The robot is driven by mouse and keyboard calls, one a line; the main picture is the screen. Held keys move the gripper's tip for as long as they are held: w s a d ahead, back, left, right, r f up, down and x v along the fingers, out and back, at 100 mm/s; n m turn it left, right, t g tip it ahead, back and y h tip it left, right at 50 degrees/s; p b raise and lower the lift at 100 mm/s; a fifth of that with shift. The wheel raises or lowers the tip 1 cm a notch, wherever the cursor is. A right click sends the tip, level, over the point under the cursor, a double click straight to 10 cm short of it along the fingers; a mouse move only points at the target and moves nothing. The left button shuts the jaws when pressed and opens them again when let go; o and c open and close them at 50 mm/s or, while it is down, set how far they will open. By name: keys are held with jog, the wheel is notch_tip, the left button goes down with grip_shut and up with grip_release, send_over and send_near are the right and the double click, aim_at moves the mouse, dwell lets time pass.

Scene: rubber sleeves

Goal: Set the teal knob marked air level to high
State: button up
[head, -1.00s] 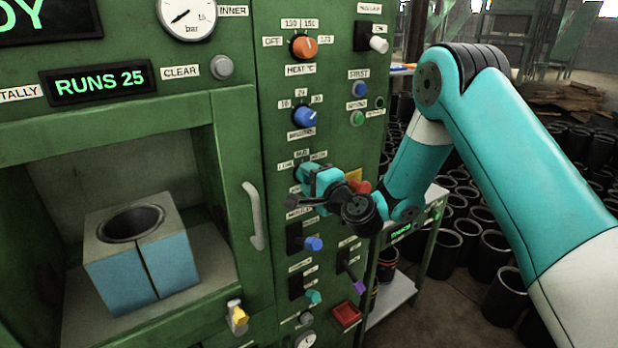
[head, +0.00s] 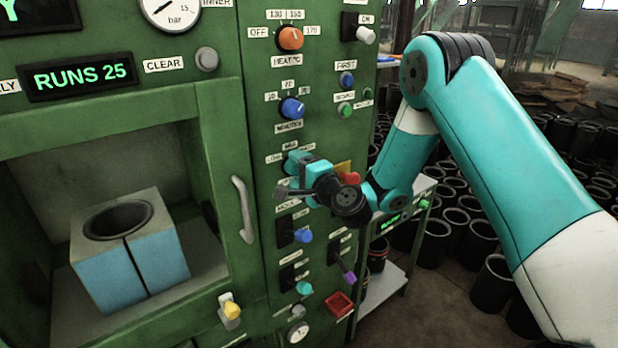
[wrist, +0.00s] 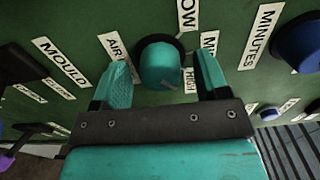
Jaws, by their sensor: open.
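The teal air level knob (wrist: 162,66) is at the top middle of the wrist view, on the green panel. A label beginning AIR is to its left, a partly cut-off label ending in OW above it, and HIGH close by its lower right. My gripper (wrist: 164,72) is open, one teal finger on each side of the knob, with gaps visible. I cannot tell which label the knob points at. In the head view my gripper (head: 292,178) is at the panel under the MINUTES knob and largely hides the air level knob.
The blue MINUTES knob (wrist: 298,42) is to the right in the wrist view. In the head view, the orange heat knob (head: 290,38) is higher up, a red knob (head: 348,178) is close beside my wrist, and a blue-tipped lever (head: 303,236) is below.

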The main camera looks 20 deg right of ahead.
jog(key=b+v, duration=1.7)
jog(key=b, duration=0.5)
jog(key=shift+b, duration=0.3)
jog(key=shift+s, duration=0.15)
